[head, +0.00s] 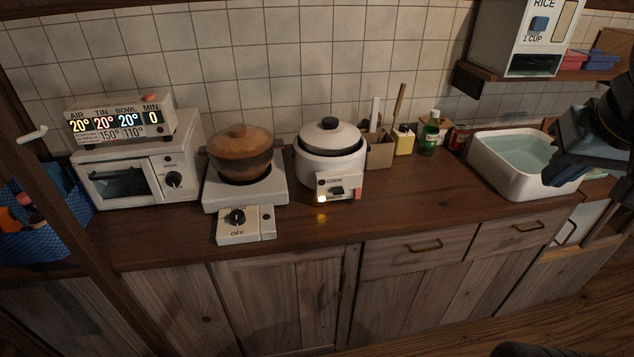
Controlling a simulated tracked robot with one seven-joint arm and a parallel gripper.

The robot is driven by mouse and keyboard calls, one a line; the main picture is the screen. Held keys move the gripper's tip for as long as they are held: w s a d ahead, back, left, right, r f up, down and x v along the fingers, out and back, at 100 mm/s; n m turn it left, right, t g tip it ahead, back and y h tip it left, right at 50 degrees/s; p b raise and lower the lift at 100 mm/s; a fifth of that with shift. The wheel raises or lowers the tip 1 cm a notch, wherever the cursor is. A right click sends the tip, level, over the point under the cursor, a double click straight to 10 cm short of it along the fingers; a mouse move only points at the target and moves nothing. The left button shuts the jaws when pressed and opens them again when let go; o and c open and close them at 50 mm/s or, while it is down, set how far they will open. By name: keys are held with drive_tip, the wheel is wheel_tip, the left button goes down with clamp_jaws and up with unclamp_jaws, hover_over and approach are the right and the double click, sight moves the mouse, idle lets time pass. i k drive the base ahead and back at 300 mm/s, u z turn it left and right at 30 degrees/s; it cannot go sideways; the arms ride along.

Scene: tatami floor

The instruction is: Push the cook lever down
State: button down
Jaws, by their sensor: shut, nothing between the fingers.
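The white rice cooker (331,160) stands on the wooden counter, with its dark-topped lid on. Its front panel carries a small dark cook lever (337,191). An amber light (321,199) glows at the panel's lower left, and a red part sits at its right. The lever's exact position is too small to tell. My gripper (552,176) is at the right edge, dark, over the white basin's right side. It is shut and empty, far to the right of the cooker and apart from it.
A hotplate (218,196) with a brown pot (240,152) stands left of the cooker, beside a toaster oven (140,180). Right are a utensil box (379,152), bottles (430,135) and a water-filled basin (500,180). The counter front between cooker and basin is clear.

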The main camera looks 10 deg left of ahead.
sight(335, 190)
drive_tip(key=u, duration=0.4)
drive_tip(key=k, duration=0.9)
drive_tip(key=u, duration=0.4)
drive_tip(key=i, duration=0.65)
drive_tip(key=u, duration=0.05)
